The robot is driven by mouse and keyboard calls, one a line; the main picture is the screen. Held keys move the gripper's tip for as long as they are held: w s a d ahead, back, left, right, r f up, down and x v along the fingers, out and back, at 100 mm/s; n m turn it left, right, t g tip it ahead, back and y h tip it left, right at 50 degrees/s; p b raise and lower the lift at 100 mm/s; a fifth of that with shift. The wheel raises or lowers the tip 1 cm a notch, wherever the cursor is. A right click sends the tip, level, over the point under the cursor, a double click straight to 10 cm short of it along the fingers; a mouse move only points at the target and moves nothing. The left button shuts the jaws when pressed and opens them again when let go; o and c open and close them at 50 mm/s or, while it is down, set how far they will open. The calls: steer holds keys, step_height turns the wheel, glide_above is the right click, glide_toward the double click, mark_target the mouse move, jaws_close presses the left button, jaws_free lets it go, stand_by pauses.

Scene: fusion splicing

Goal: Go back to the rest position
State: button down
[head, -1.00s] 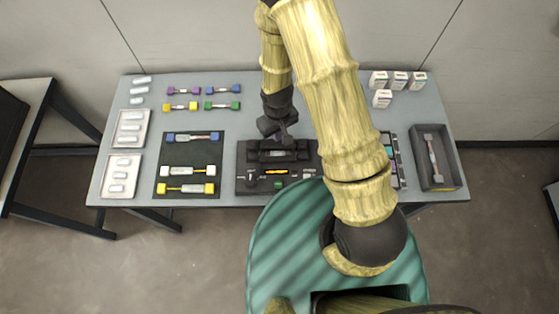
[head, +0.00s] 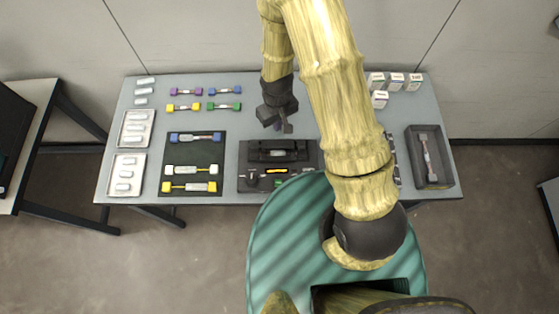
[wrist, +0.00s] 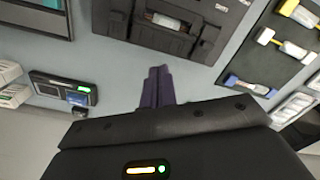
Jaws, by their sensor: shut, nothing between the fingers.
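My gripper (head: 278,125) hangs over the table just behind the black fusion splicer (head: 278,166), apart from it and above the tabletop. In the wrist view its two dark purple fingers (wrist: 157,88) are pressed together with nothing between them. The splicer (wrist: 178,22) shows at the top of the wrist view, with a pale piece in its slot. In the head view a small orange display is lit on the splicer's front. My arm hides part of the table right of the splicer.
A dark mat (head: 193,150) with blue-, white- and yellow-ended pieces lies left of the splicer. Two pale trays (head: 123,187) stand at the left edge. Coloured pieces (head: 190,98) lie behind the mat. A grey bin (head: 443,180) holding one piece and white boxes (head: 396,83) are at the right.

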stand_by(0.3)
steer(key=s+d+r+m+t, duration=0.1)
steer(key=s+d+r+m, duration=0.1)
steer(key=d+r, duration=0.4)
steer(key=s+d+r+m+t, duration=0.1)
steer(key=s+d+r+m, duration=0.2)
steer(key=d+r, duration=0.4)
step_height(320, 180, up, 9)
steer(key=shift+s+d+r+m+t, duration=0.1)
steer(key=shift+s+d+m+t, duration=0.2)
steer(key=shift+s, duration=0.3)
